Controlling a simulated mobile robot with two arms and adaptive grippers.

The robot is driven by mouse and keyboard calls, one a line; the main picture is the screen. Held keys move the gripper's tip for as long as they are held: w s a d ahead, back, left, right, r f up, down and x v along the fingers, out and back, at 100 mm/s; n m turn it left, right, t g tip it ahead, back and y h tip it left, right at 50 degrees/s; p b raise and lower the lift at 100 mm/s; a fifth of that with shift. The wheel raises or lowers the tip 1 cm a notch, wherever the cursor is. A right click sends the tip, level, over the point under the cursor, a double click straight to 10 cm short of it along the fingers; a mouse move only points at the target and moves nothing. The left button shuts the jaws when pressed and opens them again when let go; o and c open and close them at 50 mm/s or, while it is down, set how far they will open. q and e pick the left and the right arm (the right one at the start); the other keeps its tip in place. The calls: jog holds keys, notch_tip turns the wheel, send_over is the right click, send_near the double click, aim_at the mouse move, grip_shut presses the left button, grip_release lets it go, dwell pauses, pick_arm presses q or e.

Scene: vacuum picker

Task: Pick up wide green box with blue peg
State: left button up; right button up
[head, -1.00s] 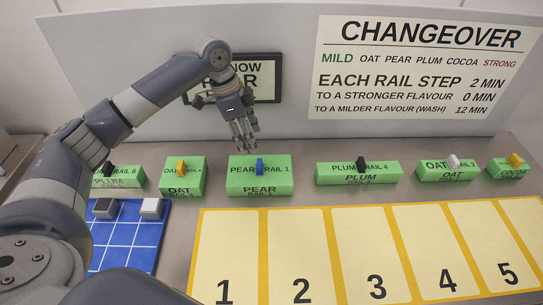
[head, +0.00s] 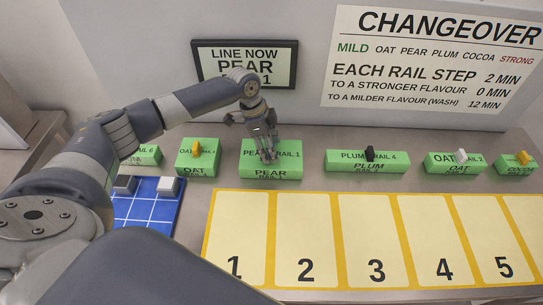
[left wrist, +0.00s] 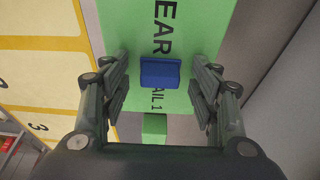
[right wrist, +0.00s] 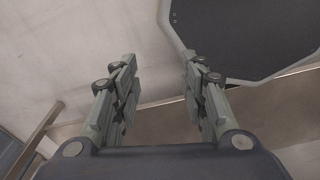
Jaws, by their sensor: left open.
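The wide green box labelled PEAR RAIL 1 (head: 285,172) stands on the table at the back, left of centre. In the left wrist view the box (left wrist: 194,25) lies below my left gripper, and its blue peg (left wrist: 160,73) sits between the open fingers, apart from both. In the head view my left gripper (head: 268,158) is over the box and hides the peg. My right gripper (right wrist: 160,95) shows only in its own wrist view, with its fingers apart and nothing between them.
A small green OAT box with a yellow peg (head: 198,160) is left of the PEAR box; a PLUM box with a black peg (head: 366,162) is right. More green boxes line the row. Numbered cards (head: 306,225) lie in front, and a blue grid mat (head: 143,212) is at left.

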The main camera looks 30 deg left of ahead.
pick_arm(q)
grip_shut()
jog(key=shift+r, duration=0.1)
